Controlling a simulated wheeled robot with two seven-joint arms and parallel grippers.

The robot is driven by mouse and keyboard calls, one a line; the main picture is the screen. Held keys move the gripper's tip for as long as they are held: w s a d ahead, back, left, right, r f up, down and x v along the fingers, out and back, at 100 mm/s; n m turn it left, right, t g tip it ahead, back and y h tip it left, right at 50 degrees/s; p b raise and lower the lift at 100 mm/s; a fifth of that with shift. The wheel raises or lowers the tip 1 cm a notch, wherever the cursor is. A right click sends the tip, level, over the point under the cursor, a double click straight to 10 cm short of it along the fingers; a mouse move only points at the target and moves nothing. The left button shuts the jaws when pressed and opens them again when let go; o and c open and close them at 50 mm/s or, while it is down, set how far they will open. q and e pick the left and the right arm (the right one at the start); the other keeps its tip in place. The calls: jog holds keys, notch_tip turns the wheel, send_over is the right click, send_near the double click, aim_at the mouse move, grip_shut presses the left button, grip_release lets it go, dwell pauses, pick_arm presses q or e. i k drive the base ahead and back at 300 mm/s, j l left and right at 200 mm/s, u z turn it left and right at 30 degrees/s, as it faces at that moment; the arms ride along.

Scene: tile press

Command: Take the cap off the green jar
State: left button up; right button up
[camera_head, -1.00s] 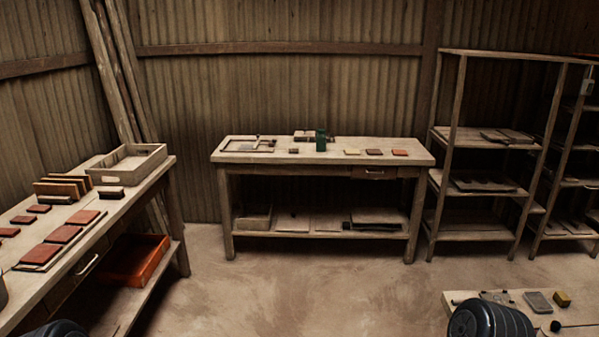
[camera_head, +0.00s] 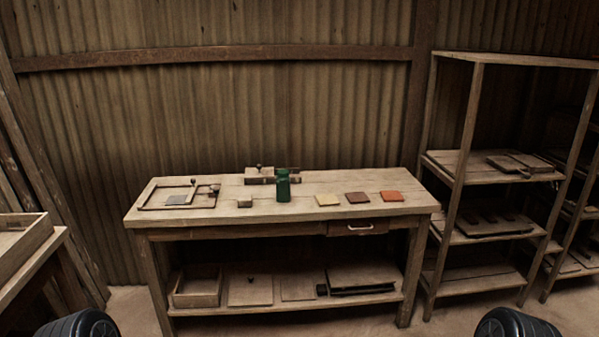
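The green jar (camera_head: 283,188) stands upright on the wooden workbench (camera_head: 290,212) ahead, near the middle of its top. Its upper end is a narrower, dark green part that looks like the cap (camera_head: 282,172), seated on the jar. Only dark, rounded parts of my two arms show at the bottom left and bottom right edges. Both grippers are out of view, well short of the bench.
On the bench are a wooden frame (camera_head: 178,194) at left, a small block (camera_head: 245,202), and yellow, brown and orange tiles (camera_head: 390,196) at right. A shelf rack (camera_head: 462,165) stands right. A table with a wooden tray (camera_head: 18,240) is at left.

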aim_at(283, 185)
jog(key=i+z, duration=0.35)
jog(key=i+j+z, duration=0.35)
jog(key=i, duration=0.15)
jog(key=i+j+z, duration=0.2)
jog(key=i+z, duration=0.15)
jog(key=i, duration=0.1)
